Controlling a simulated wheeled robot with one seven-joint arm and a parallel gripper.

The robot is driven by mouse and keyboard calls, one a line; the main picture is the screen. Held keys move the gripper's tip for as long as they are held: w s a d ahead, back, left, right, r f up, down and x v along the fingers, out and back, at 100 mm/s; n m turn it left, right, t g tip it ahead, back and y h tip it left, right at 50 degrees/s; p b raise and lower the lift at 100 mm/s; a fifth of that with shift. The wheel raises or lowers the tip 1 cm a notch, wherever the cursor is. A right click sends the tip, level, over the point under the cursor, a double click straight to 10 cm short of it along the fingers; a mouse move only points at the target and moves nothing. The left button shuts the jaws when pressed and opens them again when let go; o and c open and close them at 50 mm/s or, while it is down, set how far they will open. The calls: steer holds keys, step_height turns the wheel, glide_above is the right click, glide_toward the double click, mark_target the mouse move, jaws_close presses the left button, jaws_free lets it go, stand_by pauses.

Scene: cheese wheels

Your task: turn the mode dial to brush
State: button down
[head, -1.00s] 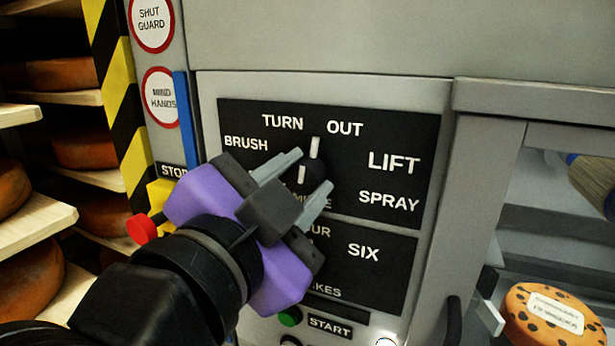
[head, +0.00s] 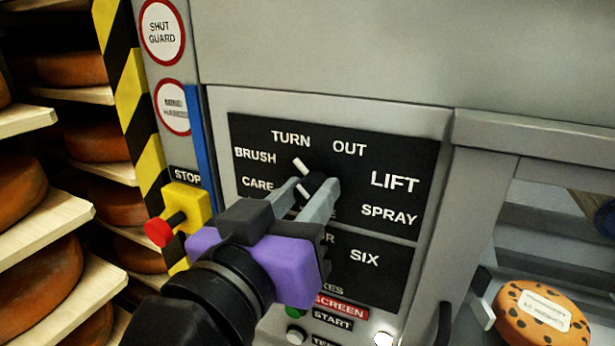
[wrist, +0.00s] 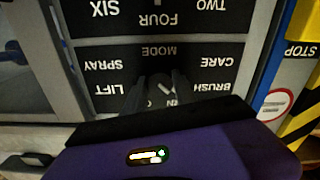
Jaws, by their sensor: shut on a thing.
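The mode dial (head: 316,179) is a dark round knob with a white pointer line, on the black mode panel (head: 345,165). Its pointer slants up and left, toward the gap between TURN (head: 291,139) and BRUSH (head: 255,156), seemingly nearer TURN. My gripper (head: 313,187), with grey fingers and a purple body, is shut on the dial, one finger on each side. In the wrist view the panel is upside down and the dial (wrist: 160,84) shows between the fingers, partly hidden. The fingers cover the MODE label in the head view.
A red stop button on a yellow box (head: 185,205) and a blue bar (head: 201,150) stand left. Shelves of cheese wheels (head: 35,285) are far left. A spotted cheese (head: 520,330) sits at the lower right.

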steer(key=shift+n+p, duration=1.6)
steer(key=shift+n, duration=0.5)
steer(key=shift+f, duration=0.1)
steer(key=c, duration=1)
jaws_free()
steer(key=b+v, duration=0.2)
steer(key=v, duration=0.6)
